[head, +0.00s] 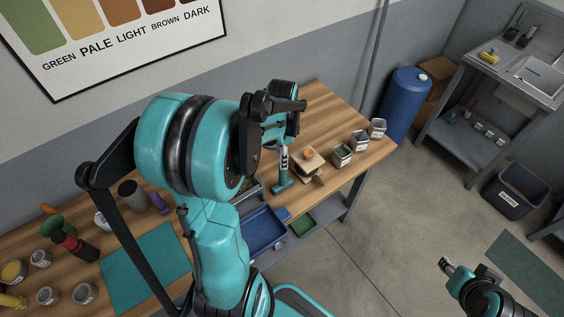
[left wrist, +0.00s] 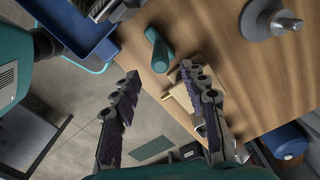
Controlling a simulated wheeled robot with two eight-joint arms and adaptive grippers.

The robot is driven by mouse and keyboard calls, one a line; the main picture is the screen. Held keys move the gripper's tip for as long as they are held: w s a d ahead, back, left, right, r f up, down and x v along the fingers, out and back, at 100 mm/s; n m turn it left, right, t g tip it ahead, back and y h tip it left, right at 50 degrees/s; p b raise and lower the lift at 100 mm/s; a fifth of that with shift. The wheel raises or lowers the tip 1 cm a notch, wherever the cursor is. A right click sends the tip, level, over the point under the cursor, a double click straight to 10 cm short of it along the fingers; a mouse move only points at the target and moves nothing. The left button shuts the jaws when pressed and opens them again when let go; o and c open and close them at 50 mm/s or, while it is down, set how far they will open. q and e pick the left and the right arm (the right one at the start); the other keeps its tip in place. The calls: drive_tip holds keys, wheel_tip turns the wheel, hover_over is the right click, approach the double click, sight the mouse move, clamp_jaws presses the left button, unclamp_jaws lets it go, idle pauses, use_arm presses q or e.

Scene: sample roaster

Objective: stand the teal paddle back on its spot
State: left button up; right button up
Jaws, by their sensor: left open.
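A teal piece with a rounded end, which looks like the teal paddle (left wrist: 158,52), is on the wooden table close to its front edge. It also shows in the head view (head: 282,187), below my left gripper (head: 285,158). In the left wrist view my left gripper (left wrist: 159,73) is open and empty. The teal piece lies just beyond its fingertips, between their lines and apart from them. I cannot tell whether it lies or stands. My right gripper (head: 452,267) is low at the right, over the floor and far from the table; its jaws are too small to read.
A blue tray (head: 262,230) is at the front edge. A grey conical thing (left wrist: 272,20) stands farther in. A teal mat (head: 145,268) lies left.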

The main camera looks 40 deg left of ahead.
use_arm(q)
wheel_tip(320, 180, up, 2)
drive_tip(key=shift+r, duration=0.1)
drive_tip(key=s+d+r+n+t, duration=0.3)
drive_tip(key=d+r+n, duration=0.1)
drive_tip(key=d, duration=0.5)
drive_tip(key=s+d+r+n+t, duration=0.3)
drive_tip(key=d+r+n+t, duration=0.1)
drive_tip(key=d, duration=0.4)
drive_tip(key=shift+s+d+n, duration=0.3)
drive_tip(key=shift+d, duration=0.05)
